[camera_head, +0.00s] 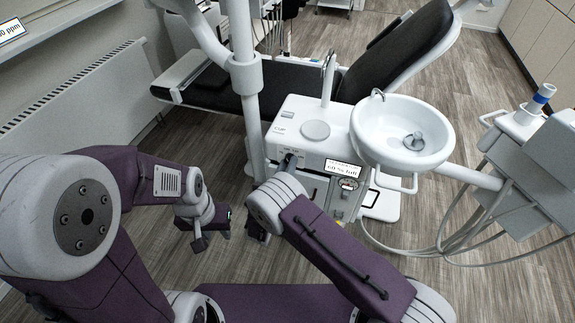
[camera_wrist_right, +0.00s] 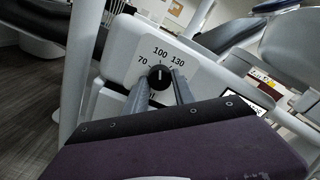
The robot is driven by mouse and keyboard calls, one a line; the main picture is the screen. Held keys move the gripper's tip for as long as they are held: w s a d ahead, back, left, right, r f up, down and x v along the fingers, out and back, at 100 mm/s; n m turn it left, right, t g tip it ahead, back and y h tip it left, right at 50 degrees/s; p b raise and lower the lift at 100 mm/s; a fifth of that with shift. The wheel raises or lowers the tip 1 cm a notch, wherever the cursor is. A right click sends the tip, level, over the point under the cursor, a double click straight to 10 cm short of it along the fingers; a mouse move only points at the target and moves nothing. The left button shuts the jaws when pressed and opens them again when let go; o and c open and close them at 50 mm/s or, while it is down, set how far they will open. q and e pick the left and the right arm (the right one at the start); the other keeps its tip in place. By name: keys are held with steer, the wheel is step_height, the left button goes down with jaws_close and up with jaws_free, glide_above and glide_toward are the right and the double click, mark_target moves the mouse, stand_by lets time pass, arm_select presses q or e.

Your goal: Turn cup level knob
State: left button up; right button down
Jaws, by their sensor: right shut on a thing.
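The cup level knob (camera_wrist_right: 159,78) is a small round black dial on the white front panel, with 70, 100 and 130 marked around it. Its white pointer line points up, roughly toward 100. My right gripper (camera_wrist_right: 161,84) is shut on the knob, one grey finger on each side. In the head view the right gripper (camera_head: 289,161) reaches the panel under the "CUP" label and mostly hides the knob. My left gripper (camera_head: 212,238) hangs low at the left of the dental unit, its fingers apart and empty.
The white dental unit (camera_head: 290,114) carries a spittoon bowl (camera_head: 392,143) at its right. A white vertical post (camera_head: 249,103) stands close left of the panel. A black dental chair (camera_head: 398,48) lies behind. A hose and instrument stand (camera_head: 538,170) is at the right.

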stand_by(0.3)
steer(key=c, duration=1)
jaws_free()
steer(key=shift+c, duration=0.2)
steer(key=shift+s, duration=0.15)
steer(key=v, duration=0.9)
steer(key=shift+p, duration=0.35)
